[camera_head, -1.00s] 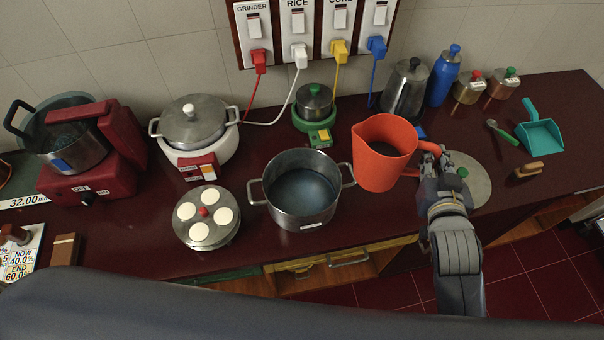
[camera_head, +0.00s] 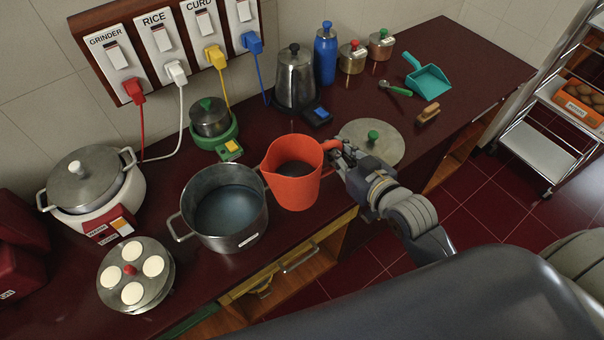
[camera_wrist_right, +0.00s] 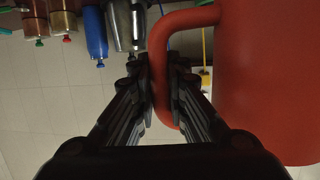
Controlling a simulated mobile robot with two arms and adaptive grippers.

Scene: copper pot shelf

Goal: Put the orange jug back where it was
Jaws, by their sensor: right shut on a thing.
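The orange jug (camera_head: 291,186) is upright, just right of the open steel pot (camera_head: 225,208), near the counter's front edge. I cannot tell whether it touches the counter. My right gripper (camera_head: 341,158) is shut on the jug's handle, which is on the jug's right side. In the right wrist view the handle (camera_wrist_right: 163,75) lies between the two fingers, and the jug's body (camera_wrist_right: 265,85) fills the right side. The jug's inside looks dark. My left gripper is not in view.
A steel lid with a green knob (camera_head: 373,142) lies right of the jug. Behind stand a kettle (camera_head: 296,80), a blue bottle (camera_head: 325,55) and a green-based cooker (camera_head: 214,130). A dustpan (camera_head: 428,82) and brush (camera_head: 428,113) lie right. A wheeled rack (camera_head: 537,150) stands on the floor right.

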